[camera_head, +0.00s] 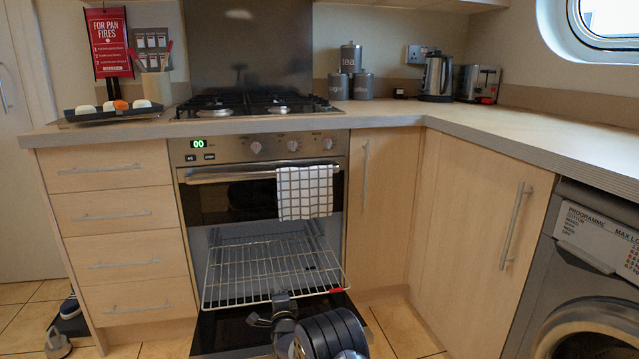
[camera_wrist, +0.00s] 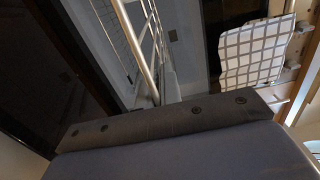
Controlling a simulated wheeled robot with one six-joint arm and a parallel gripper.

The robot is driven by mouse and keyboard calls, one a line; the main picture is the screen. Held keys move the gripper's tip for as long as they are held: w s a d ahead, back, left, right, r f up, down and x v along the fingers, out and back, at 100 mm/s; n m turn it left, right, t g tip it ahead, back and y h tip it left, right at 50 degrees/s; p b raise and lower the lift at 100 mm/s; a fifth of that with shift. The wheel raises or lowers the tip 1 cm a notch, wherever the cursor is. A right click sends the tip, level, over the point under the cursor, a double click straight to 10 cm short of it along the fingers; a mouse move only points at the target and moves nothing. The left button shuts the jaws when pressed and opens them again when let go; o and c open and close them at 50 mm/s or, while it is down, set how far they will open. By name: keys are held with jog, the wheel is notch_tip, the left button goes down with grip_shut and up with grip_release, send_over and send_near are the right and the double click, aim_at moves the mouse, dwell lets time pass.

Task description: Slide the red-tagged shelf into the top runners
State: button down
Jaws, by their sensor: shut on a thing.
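The wire shelf (camera_head: 262,268) has a red tag (camera_head: 337,290) at its front right corner. It is at the mouth of the open lower oven (camera_head: 225,240), its back part between the side walls and its front part out over the lowered door (camera_head: 225,330). My gripper (camera_head: 284,298) is shut on the shelf's front rail near the middle. In the wrist view the shelf's pale bars (camera_wrist: 140,50) run up and away beyond a dark part of my gripper. Whether the shelf's side edges sit in any runners cannot be made out.
A checked towel (camera_head: 304,192) hangs on the upper oven's handle, above the right of the opening. Drawers (camera_head: 112,215) stand left, cupboards (camera_head: 470,220) right, and a washing machine (camera_head: 590,290) far right. Shoes (camera_head: 68,310) lie on the floor at left.

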aim_at(275, 277)
jog(key=shift+w+r, duration=0.1)
jog(key=shift+r, duration=0.1)
jog(key=shift+x, duration=1.35)
jog(key=shift+x, duration=2.25)
